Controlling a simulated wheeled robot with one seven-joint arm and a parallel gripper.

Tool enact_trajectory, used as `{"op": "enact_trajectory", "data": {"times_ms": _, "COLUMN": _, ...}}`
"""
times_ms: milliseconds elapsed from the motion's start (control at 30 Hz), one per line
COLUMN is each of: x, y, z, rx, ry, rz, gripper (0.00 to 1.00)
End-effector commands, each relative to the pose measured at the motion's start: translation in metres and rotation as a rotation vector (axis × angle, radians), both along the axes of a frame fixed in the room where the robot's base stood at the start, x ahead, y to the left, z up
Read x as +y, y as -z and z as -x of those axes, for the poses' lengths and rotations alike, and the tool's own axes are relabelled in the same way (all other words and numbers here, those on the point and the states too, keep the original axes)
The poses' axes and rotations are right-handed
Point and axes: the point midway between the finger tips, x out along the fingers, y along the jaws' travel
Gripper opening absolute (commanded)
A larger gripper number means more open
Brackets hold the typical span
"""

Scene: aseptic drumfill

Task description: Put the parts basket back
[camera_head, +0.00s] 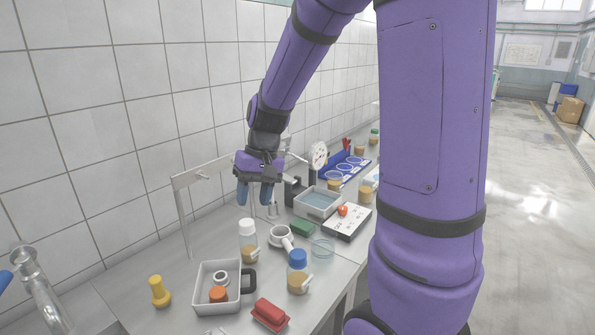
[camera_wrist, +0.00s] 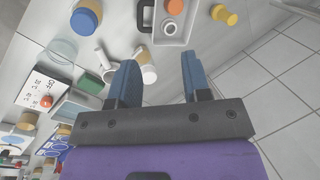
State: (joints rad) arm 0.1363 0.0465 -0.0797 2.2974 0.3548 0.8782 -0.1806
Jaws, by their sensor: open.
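The parts basket is a small white open box (camera_head: 205,298) with a black handle (camera_head: 249,281) on its right side. It stands upright on the bench at the front left and holds an orange cap and a white ring. It also shows at the top of the wrist view (camera_wrist: 184,37), with the handle (camera_wrist: 145,15) to its left. My gripper (camera_head: 254,197) is open and empty, above the bench, behind and to the right of the basket. Its two blue fingers are apart in the wrist view (camera_wrist: 160,65), with the basket beyond the fingertips.
A grey upright frame (camera_head: 183,215) stands behind the basket by the tiled wall. A white-capped bottle (camera_head: 248,243), a blue-capped bottle (camera_head: 298,275), a red butter-dish-shaped block (camera_head: 270,314) and a yellow plunger-shaped piece (camera_head: 159,291) surround the basket. A water tray (camera_head: 318,203) stands further back.

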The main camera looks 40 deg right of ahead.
Motion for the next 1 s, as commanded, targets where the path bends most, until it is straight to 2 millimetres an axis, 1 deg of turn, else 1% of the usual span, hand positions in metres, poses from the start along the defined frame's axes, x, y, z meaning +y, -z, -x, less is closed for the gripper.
{"op": "enact_trajectory", "data": {"times_ms": 33, "x": 0.004, "y": -0.014, "z": 0.008, "rx": -0.029, "ry": -0.018, "rz": 0.015, "gripper": 0.44}}
{"op": "enact_trajectory", "data": {"times_ms": 200, "x": 0.015, "y": -0.047, "z": 0.036, "rx": -0.105, "ry": -0.065, "rz": 0.066, "gripper": 0.44}}
{"op": "enact_trajectory", "data": {"times_ms": 500, "x": 0.029, "y": -0.093, "z": 0.091, "rx": -0.247, "ry": -0.133, "rz": 0.163, "gripper": 0.44}}
{"op": "enact_trajectory", "data": {"times_ms": 700, "x": 0.034, "y": -0.115, "z": 0.13, "rx": -0.345, "ry": -0.169, "rz": 0.23, "gripper": 0.44}}
{"op": "enact_trajectory", "data": {"times_ms": 800, "x": 0.036, "y": -0.123, "z": 0.148, "rx": -0.393, "ry": -0.184, "rz": 0.262, "gripper": 0.44}}
{"op": "enact_trajectory", "data": {"times_ms": 900, "x": 0.037, "y": -0.127, "z": 0.163, "rx": -0.433, "ry": -0.194, "rz": 0.29, "gripper": 0.44}}
{"op": "enact_trajectory", "data": {"times_ms": 1000, "x": 0.037, "y": -0.13, "z": 0.174, "rx": -0.461, "ry": -0.201, "rz": 0.31, "gripper": 0.44}}
